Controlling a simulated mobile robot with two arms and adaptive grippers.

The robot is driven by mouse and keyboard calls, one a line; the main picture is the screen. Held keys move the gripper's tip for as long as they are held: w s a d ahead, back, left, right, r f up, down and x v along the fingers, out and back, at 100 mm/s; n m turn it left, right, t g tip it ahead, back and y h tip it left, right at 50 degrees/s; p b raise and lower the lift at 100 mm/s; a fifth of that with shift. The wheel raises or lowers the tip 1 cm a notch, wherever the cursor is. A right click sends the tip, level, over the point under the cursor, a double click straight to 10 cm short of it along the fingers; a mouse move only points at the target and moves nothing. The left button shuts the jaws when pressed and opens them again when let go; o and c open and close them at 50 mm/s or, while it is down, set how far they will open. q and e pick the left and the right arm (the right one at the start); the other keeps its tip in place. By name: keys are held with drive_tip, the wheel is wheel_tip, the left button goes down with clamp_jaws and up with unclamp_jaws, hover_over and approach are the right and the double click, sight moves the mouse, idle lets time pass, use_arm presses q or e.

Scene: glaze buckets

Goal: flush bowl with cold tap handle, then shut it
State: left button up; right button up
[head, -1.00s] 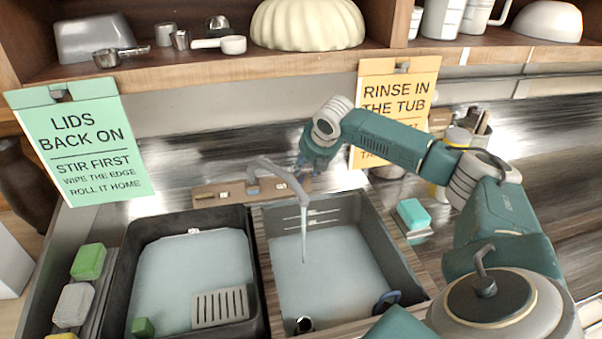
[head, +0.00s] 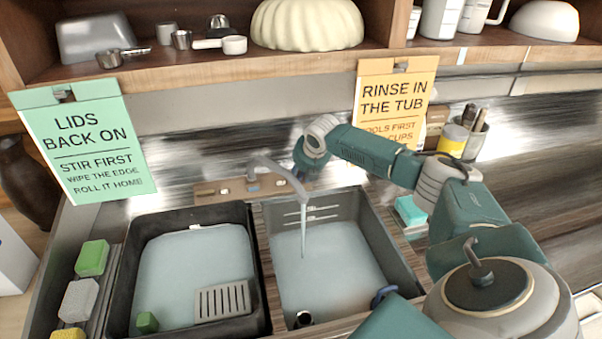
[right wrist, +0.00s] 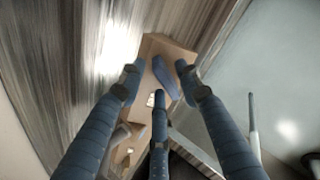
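The tap (head: 280,172) rises from a wooden block (head: 208,191) behind the two sink bowls. A thin stream of water (head: 303,235) falls from its spout into the right bowl (head: 385,240), which holds pale water. My right gripper (head: 303,172) is at the right end of the block, beside the spout's base. In the right wrist view, its three blue fingers (right wrist: 160,80) are spread apart around a small blue-grey handle (right wrist: 165,75) on the block. I cannot tell whether a finger touches it. My left gripper is not in view.
A teal sponge (head: 410,210) lies right of the right bowl. A tool pot (head: 475,140) stands behind it. A shelf (head: 200,66) runs above.

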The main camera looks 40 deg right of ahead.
clamp_jaws()
drive_tip(key=shift+m+p, duration=0.5)
drive_tip(key=shift+s+d+m+p, duration=0.15)
drive_tip(key=shift+m+p, duration=0.25)
drive_tip(key=shift+m, duration=0.2)
drive_tip(key=shift+s+m+p, duration=0.1)
drive_tip(key=shift+m+p, duration=0.35)
drive_tip(key=shift+m, duration=0.65)
drive_tip(key=shift+f+m+t, duration=0.15)
drive_tip(key=shift+m+t, duration=0.15)
drive_tip(key=shift+m, duration=0.3)
drive_tip(key=shift+o, duration=1.1)
unclamp_jaws()
